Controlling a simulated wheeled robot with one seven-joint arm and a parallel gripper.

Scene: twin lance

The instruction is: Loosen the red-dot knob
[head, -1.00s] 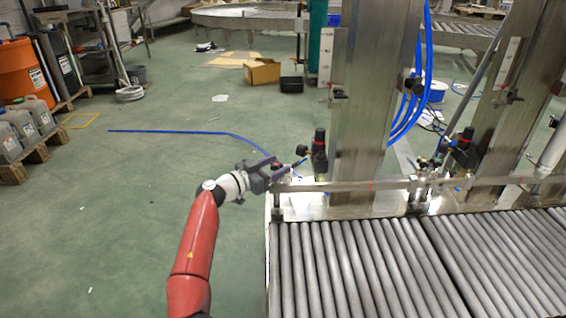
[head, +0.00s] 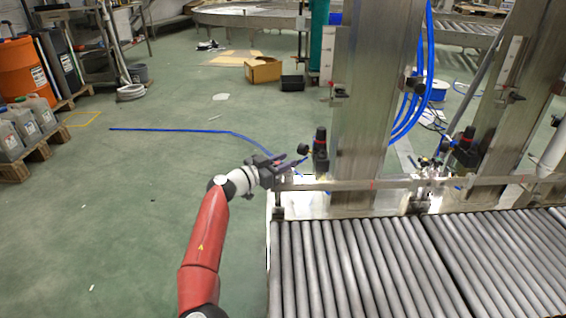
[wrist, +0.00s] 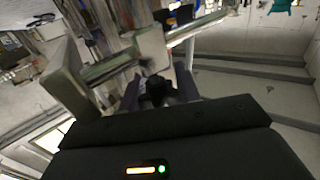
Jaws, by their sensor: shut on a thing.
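In the head view the held knob is too small and too covered by my gripper to make out.
The metal rail (head: 345,185) runs above the roller conveyor (head: 340,265). A steel upright (head: 362,100) with blue hoses (head: 426,60) stands to the right. The green floor to the left is open.

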